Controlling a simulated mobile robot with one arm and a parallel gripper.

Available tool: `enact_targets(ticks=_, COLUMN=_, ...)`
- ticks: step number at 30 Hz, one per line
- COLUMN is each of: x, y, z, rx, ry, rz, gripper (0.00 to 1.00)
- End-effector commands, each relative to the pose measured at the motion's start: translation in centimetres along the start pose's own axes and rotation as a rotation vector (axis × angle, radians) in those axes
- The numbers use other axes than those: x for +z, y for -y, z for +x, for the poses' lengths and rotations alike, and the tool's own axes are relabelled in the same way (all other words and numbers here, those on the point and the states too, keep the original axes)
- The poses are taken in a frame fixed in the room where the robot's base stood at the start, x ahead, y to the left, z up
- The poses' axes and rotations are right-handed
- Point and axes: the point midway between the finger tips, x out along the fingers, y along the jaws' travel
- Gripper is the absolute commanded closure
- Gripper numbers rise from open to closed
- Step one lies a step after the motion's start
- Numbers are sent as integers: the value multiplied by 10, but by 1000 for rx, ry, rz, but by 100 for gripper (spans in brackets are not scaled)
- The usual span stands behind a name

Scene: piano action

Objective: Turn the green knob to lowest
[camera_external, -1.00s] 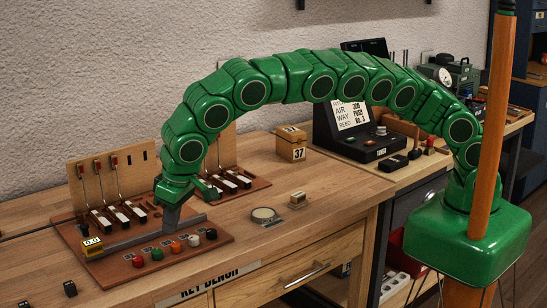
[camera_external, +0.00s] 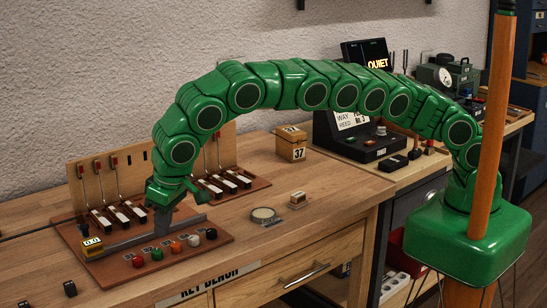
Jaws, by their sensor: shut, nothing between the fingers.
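A row of small coloured knobs sits along the front of a brown board on the bench. The green knob (camera_external: 157,254) is second from the left, between a red knob (camera_external: 138,261) and an orange knob (camera_external: 176,247). My gripper (camera_external: 162,232) is shut and empty, pointing down just behind the row, above and behind the green and orange knobs. It appears apart from the green knob. The green knob's pointer is too small to read.
A grey metal bar (camera_external: 125,243) runs across the board behind the knobs, with a yellow counter (camera_external: 92,246) at its left end. White (camera_external: 194,241) and black (camera_external: 211,234) knobs stand to the right. Levers with red tips rise behind. A round dish (camera_external: 264,215) lies farther right.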

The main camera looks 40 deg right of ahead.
Motion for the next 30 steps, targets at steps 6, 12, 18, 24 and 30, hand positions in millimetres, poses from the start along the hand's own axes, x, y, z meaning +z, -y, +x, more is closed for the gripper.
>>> enact_targets(ticks=6, x=6, y=-1, z=19, rx=4, ry=4, rz=0, gripper=100)
enact_targets(ticks=12, x=11, y=-1, z=40, rx=1, ry=1, rz=0, gripper=100)
enact_targets(ticks=18, x=14, y=-1, z=56, rx=2, ry=1, rz=0, gripper=100)
enact_targets(ticks=24, x=16, y=-1, z=62, rx=2, ry=1, rz=1, gripper=100)
enact_targets(ticks=30, x=16, y=-1, z=62, rx=2, ry=0, rz=1, gripper=100)
